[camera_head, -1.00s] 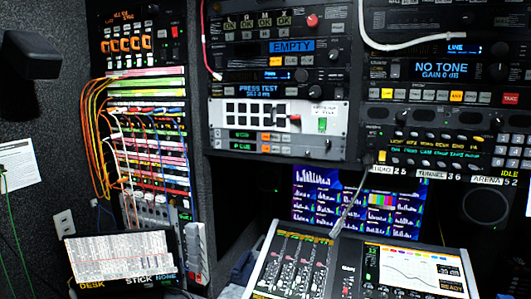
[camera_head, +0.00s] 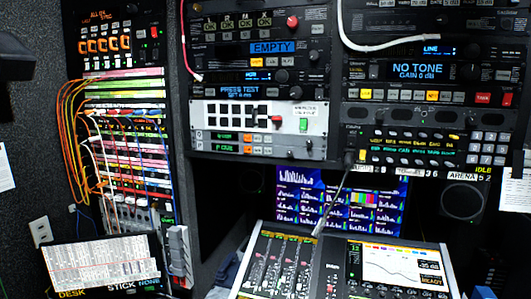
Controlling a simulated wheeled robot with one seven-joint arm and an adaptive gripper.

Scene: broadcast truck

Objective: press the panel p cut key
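A rack strip (camera_head: 260,148) in the middle rack carries two small green displays, one above the other. The lower display (camera_head: 226,147) seems to read "P CUE"; the upper one (camera_head: 226,136) is too small to read surely. Small orange and pale keys (camera_head: 258,150) sit right of the lower display, with a knob (camera_head: 310,145) further right. The lettering on these keys is too small to tell which is the cut key. My gripper is not in view.
Above the strip is a white panel (camera_head: 205,107) with black keys, a red toggle and a green key (camera_head: 303,125). A mixing console (camera_head: 340,262) stands below, with a screen (camera_head: 295,215) behind it. A cable (camera_head: 335,200) hangs in front. A patch bay (camera_head: 125,150) is at left.

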